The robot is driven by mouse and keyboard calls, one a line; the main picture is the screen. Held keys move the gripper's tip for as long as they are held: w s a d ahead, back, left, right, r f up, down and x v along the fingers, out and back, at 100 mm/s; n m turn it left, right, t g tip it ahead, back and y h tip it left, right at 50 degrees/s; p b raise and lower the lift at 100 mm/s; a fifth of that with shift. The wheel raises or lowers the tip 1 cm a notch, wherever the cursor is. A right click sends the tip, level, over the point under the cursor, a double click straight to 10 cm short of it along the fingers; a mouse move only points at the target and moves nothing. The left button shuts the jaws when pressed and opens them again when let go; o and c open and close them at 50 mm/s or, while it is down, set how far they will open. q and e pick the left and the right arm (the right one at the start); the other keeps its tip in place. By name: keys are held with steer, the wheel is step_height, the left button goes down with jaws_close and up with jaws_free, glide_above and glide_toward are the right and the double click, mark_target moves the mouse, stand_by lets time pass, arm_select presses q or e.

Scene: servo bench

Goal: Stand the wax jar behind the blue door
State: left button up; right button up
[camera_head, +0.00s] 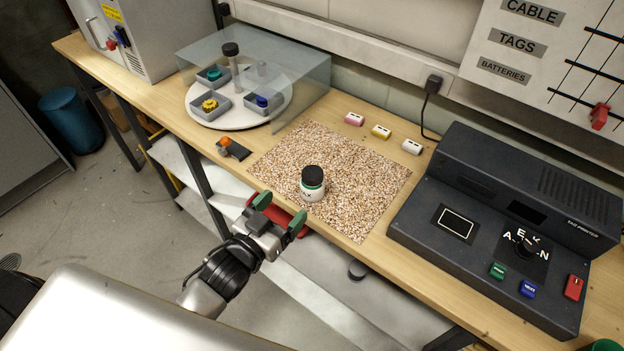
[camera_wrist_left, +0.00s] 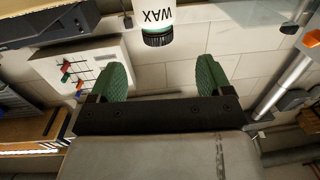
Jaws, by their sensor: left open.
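The wax jar (camera_head: 312,190), white with a dark lid and green neck ring, stands upright on the speckled mat (camera_head: 350,205) near the bench's front edge. In the left wrist view the jar (camera_wrist_left: 155,18) appears upside down, its label reading WAX. My left gripper (camera_head: 280,213) is open and empty, in front of the bench edge. The jar lies ahead of its green fingers and apart from them; the fingers also show in the wrist view (camera_wrist_left: 162,75). I cannot make out a blue door. My right gripper is out of view.
A round white turntable (camera_head: 230,117) with small grey trays sits under a clear cover (camera_head: 310,75) at the back left. A dark tag printer (camera_head: 440,205) stands on the right. Small pink, yellow and white blocks lie behind the mat. An orange-and-black item (camera_head: 233,148) lies left of it.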

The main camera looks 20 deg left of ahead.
mark_target(306, 180)
arm_select(q)
steer(key=p+x, duration=0.1)
steer(key=x, duration=0.4)
steer(key=shift+w+d+r, duration=0.1)
steer(key=shift+w, duration=0.15)
steer(key=p+x, duration=0.1)
steer(key=x, duration=0.3)
steer(key=shift+w+d+r+p, duration=0.15)
steer(key=shift+d+r+p, duration=0.05)
steer(key=shift+r+p, duration=0.2)
steer(key=shift+w+d+f, duration=0.1)
steer(key=shift+w+f, duration=0.05)
steer(key=shift+w, duration=0.25)
steer(key=shift+s, duration=0.1)
steer(key=shift+c, duration=1.1)
steer(key=c, duration=0.9)
steer(key=shift+c, duration=0.2)
